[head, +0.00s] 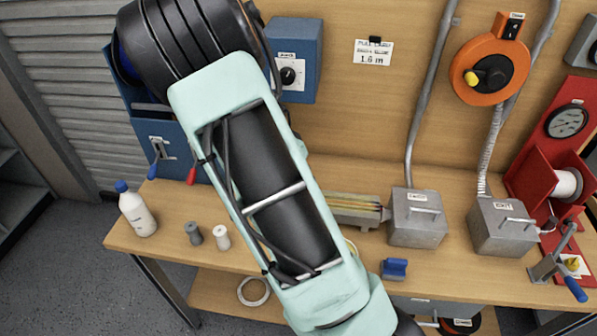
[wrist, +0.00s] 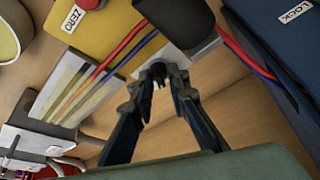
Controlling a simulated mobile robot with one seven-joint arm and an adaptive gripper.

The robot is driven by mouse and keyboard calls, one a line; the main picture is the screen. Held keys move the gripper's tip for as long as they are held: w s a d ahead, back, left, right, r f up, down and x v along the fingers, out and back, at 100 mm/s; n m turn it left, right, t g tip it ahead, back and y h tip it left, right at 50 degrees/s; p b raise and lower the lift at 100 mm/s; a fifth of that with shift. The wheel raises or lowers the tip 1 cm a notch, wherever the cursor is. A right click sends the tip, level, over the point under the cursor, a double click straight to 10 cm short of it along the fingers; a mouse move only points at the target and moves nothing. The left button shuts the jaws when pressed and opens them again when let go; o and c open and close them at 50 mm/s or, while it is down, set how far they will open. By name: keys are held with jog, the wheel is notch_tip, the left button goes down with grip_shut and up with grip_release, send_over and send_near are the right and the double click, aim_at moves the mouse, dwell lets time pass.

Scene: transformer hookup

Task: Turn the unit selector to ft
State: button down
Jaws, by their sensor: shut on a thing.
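My gripper (wrist: 160,78) is low over a small pale grey plate (wrist: 181,60) beside a yellow housing in the wrist view. Its fingers are drawn together on a small dark piece at this plate, which looks like the unit selector. The fingertips cover most of it, so its pointer and any m or ft marks cannot be read. The yellow housing (wrist: 117,22) carries a ZERO label (wrist: 73,18) and a red part. In the head view my arm hides the gripper and this housing.
Red and blue wires cross close by the gripper. A black rounded part (wrist: 175,18) and a dark blue body labelled LOCK (wrist: 297,12) stand near it. Grey boxes (head: 417,220) and an orange reel (head: 485,75) are to the right. A white bottle (head: 136,212) stands at the left.

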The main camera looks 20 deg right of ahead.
jog(key=shift+w+m+g+p, duration=0.1)
jog(key=shift+m+g+p, duration=0.35)
jog(key=shift+m, duration=0.65)
jog(key=c, duration=1.9)
grip_release()
jog(key=v, duration=1.2)
jog(key=shift+a, duration=0.2)
jog(key=shift+a, duration=0.1)
